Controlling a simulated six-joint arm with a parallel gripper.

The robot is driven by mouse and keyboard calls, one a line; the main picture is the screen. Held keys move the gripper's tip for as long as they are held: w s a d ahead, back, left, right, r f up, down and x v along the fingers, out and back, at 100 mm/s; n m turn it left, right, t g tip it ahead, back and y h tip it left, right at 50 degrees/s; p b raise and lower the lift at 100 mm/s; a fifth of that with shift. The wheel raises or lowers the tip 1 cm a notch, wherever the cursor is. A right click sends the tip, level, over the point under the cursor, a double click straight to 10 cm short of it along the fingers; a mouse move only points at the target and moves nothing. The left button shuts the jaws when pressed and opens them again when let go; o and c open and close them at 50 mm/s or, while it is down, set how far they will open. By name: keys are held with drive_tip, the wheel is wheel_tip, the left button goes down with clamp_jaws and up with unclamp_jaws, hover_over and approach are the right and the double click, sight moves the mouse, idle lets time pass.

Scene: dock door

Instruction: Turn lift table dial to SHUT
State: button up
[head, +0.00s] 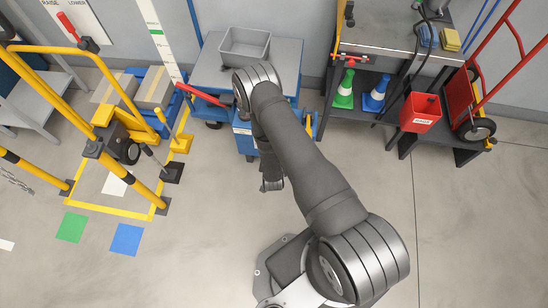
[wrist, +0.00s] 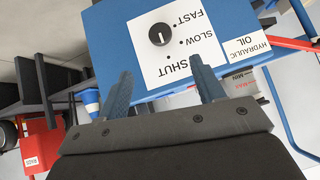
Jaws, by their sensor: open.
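The dial (wrist: 159,34) is a round black knob on a white plate (wrist: 150,65) on a blue housing. The plate reads FAST, SLOW and SHUT, upside down in the wrist view. A small pale mark shows on the knob; I cannot tell surely which word it points at. My gripper (wrist: 163,82) is open and empty, its two fingers apart below the dial in the picture, not touching it. In the head view my gripper (head: 271,185) hangs in front of the blue lift table (head: 205,75); my arm hides the dial there.
A grey bin (head: 244,46) sits on the lift table, with a red lever (head: 200,95) beside it. Yellow rails (head: 90,60) stand at left. A dark shelf with cones (head: 345,90) and a red box (head: 420,112) stand at right. The floor in front is clear.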

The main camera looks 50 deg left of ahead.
drive_tip(key=shift+v, duration=1.6)
drive_tip(key=x, duration=1.7)
drive_tip(key=shift+f, duration=0.25)
drive_tip(key=s+d+r+h, duration=0.1)
drive_tip(key=s+d+r, duration=0.7)
drive_tip(key=r, duration=0.4)
drive_tip(key=shift+s+d+r+n+t, duration=0.15)
drive_tip(key=shift+s+d+n+t, duration=0.15)
drive_tip(key=shift+s+t, duration=0.1)
idle(1.6)
drive_tip(key=shift+w, duration=0.15)
